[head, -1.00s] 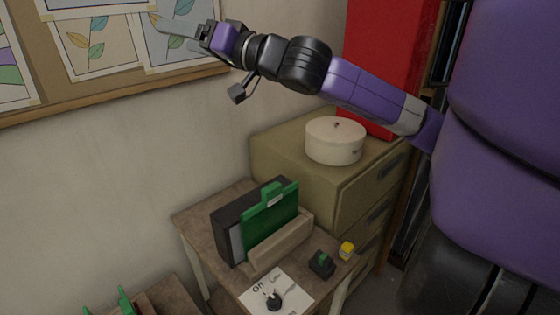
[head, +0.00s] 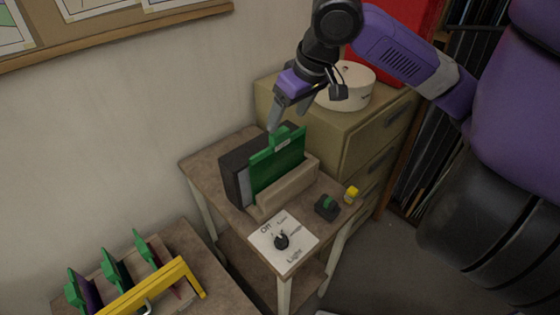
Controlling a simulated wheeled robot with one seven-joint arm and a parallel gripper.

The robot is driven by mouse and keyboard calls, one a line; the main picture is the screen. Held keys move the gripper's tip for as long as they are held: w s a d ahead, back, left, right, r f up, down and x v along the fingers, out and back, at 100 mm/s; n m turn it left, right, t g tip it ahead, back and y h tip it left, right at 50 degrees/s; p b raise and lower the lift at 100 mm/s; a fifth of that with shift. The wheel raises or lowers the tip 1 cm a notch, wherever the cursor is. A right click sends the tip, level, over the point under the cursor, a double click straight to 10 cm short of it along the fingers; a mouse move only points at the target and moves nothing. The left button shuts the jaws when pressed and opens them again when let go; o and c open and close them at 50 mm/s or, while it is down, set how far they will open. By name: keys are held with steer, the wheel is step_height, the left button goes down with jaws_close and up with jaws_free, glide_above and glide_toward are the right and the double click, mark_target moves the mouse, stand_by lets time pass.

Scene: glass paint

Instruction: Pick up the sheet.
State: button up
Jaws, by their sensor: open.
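Which item is the sheet is not certain. A green panel with a raised tab (head: 280,168) stands upright in a wooden holder (head: 287,190) on the small table. A dark box-like piece with a pale grey edge (head: 235,180) stands right behind it. At the lower left, several thin coloured sheets with green clips on top stand in a row, one of them purple (head: 91,293). My gripper (head: 288,116) points down just above the green panel's tab, fingers apart, with nothing seen between them. Whether a finger touches the tab cannot be told.
A white card with a dark knob (head: 281,241) lies at the table's front, beside a dark block with a green top (head: 327,207) and a small yellow-topped item (head: 351,194). A cabinet (head: 345,145) bears a round white box (head: 357,88). A yellow bar (head: 150,287) crosses the lower left.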

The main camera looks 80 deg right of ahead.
mark_target(280, 132)
steer(key=shift+p+x, duration=0.55)
steer(key=shift+x, duration=2.45)
jaws_close()
